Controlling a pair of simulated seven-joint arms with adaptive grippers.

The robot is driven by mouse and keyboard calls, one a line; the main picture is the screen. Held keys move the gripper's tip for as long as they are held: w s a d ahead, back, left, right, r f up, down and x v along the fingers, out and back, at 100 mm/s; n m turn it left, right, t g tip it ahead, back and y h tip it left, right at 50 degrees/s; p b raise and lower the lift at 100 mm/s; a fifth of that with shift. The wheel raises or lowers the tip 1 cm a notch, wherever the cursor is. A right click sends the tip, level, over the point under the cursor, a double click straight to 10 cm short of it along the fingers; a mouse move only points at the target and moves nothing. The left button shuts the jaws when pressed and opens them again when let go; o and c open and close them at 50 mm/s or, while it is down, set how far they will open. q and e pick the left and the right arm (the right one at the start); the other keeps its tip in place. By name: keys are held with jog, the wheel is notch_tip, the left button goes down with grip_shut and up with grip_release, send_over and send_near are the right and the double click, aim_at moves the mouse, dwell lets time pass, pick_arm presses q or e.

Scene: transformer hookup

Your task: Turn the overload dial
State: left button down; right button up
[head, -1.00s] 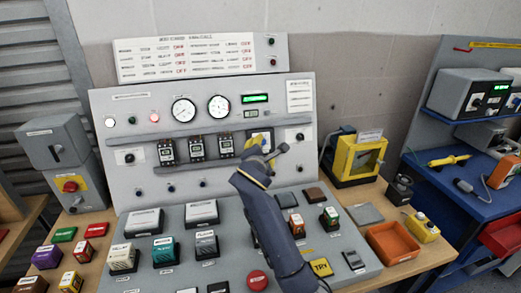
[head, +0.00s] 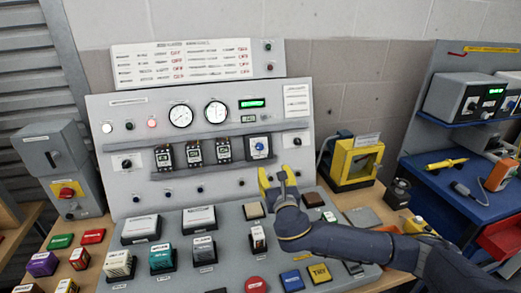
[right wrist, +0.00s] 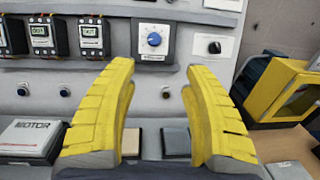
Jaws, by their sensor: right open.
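The overload dial (head: 259,146) is a round blue knob on a white square plate, at the right end of the row of devices on the upright grey panel. In the right wrist view the blue dial (right wrist: 154,39) shows beyond and between the fingertips, slightly above them. My right gripper (head: 277,174) has yellow fingers and is below and slightly right of the dial, apart from it. In the right wrist view the gripper (right wrist: 158,70) is open, with nothing between its fingers. My left gripper is not in view.
Several small devices with displays (head: 194,153) stand left of the dial. A black switch (head: 297,141) is to its right. The sloping desk (head: 225,217) below carries several labelled blocks and buttons. A yellow-framed box (head: 356,165) stands to the right.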

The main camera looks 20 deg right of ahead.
aim_at(260, 147)
jog(key=shift+n, duration=0.3)
jog(key=w, duration=1.6)
jog(key=shift+w+d+f, duration=0.25)
jog(key=shift+w+d, duration=0.1)
jog(key=shift+w, duration=0.05)
grip_shut()
